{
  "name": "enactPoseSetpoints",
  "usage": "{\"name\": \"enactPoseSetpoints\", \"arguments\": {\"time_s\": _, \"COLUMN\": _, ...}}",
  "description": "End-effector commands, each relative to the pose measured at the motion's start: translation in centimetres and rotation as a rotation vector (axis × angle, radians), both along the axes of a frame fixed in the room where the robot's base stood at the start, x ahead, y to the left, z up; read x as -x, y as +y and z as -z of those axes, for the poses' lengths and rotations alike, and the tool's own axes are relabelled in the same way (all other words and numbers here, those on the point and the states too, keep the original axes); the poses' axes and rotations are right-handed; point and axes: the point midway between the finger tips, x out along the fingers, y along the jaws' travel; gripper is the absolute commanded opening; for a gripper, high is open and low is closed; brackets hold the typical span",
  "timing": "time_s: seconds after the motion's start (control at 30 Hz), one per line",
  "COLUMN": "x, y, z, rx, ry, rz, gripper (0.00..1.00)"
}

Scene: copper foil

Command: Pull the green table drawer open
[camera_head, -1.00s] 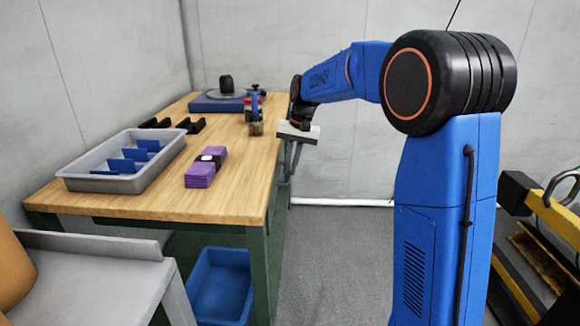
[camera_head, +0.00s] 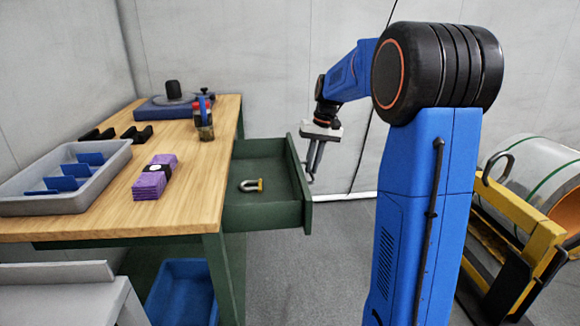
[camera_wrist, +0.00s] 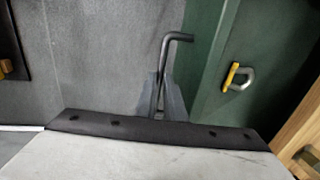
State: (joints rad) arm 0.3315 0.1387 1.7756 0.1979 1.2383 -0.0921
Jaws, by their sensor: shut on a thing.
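The green drawer (camera_head: 262,215) stands pulled out from the right side of the wooden-topped table. Inside it lies a U-shaped metal shackle with a yellow part (camera_head: 250,186). My gripper (camera_head: 312,178) is at the outer face of the drawer front, fingers pointing down. In the wrist view the gripper fingers (camera_wrist: 162,95) are shut on the dark bar handle (camera_wrist: 172,48) beside the green drawer front (camera_wrist: 200,50). The shackle also shows in the wrist view (camera_wrist: 238,78).
On the tabletop (camera_head: 190,190) are a grey tray (camera_head: 100,185) with blue dividers, a purple stack (camera_head: 154,178) and a cup of tools (camera_head: 203,120). A blue bin (camera_head: 183,290) sits below. A yellow stand with a metal roll (camera_head: 540,180) is at right.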

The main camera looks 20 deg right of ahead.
Motion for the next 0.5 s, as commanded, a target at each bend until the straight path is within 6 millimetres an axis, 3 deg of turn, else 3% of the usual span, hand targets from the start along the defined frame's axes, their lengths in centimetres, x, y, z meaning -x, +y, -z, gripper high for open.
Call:
{"name": "enactPoseSetpoints", "arguments": {"time_s": 0.2, "x": 1.2, "y": -4.0, "z": 0.0, "rx": 0.0, "ry": 0.0, "rz": 0.003, "gripper": 0.0}}
{"name": "enactPoseSetpoints", "arguments": {"time_s": 0.5, "x": 2.0, "y": -6.2, "z": 0.0, "rx": 0.0, "ry": 0.0, "rz": 0.0, "gripper": 0.0}}
